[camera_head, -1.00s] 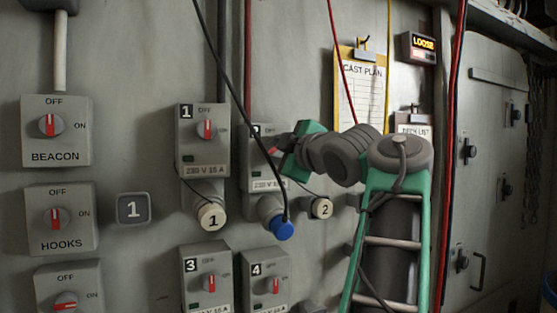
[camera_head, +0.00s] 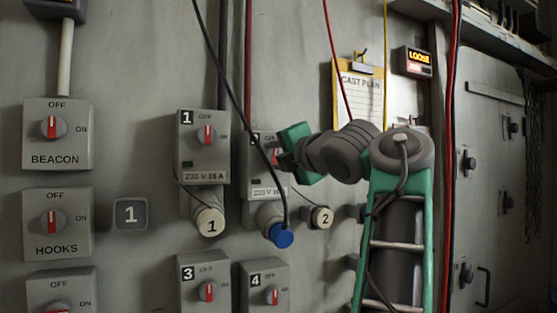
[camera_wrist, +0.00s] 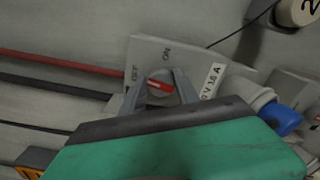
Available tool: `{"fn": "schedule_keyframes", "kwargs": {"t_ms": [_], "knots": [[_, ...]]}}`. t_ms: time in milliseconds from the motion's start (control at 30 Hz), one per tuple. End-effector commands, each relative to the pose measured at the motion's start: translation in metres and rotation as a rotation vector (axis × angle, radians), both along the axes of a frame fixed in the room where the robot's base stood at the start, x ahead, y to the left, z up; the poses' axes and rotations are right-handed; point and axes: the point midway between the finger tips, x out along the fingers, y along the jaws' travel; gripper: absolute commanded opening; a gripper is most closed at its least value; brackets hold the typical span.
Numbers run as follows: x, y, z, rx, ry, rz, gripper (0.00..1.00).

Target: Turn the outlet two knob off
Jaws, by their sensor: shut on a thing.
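The outlet two box (camera_head: 249,206) is a grey wall box, partly hidden behind my gripper in the head view. Its face also shows in the wrist view (camera_wrist: 205,55), with OFF and ON labels. Its knob (camera_wrist: 160,86) has a red stripe that runs roughly along the box's length, toward the OFF side. My gripper (camera_wrist: 157,82) has its two grey fingers on either side of this knob and is shut on it. In the head view my gripper (camera_head: 279,158) covers most of the knob. A blue plug (camera_head: 281,235) sits in the socket below.
Outlets three (camera_head: 205,291) and four (camera_head: 264,288) are below. A black cable (camera_head: 239,107) hangs across the front of outlet two. BEACON (camera_head: 57,133) and HOOKS (camera_head: 57,224) switches are farther left.

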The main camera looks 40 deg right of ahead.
Motion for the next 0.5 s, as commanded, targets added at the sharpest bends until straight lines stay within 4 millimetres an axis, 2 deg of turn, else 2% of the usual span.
{"fn": "schedule_keyframes", "kwargs": {"t_ms": [200, 500], "knots": [[0.0003, -0.0004, -0.0012, -0.097, 0.031, 0.0, 0.0], [0.0003, -0.0002, -0.0005, -0.147, 0.046, 0.0, 0.0]]}}
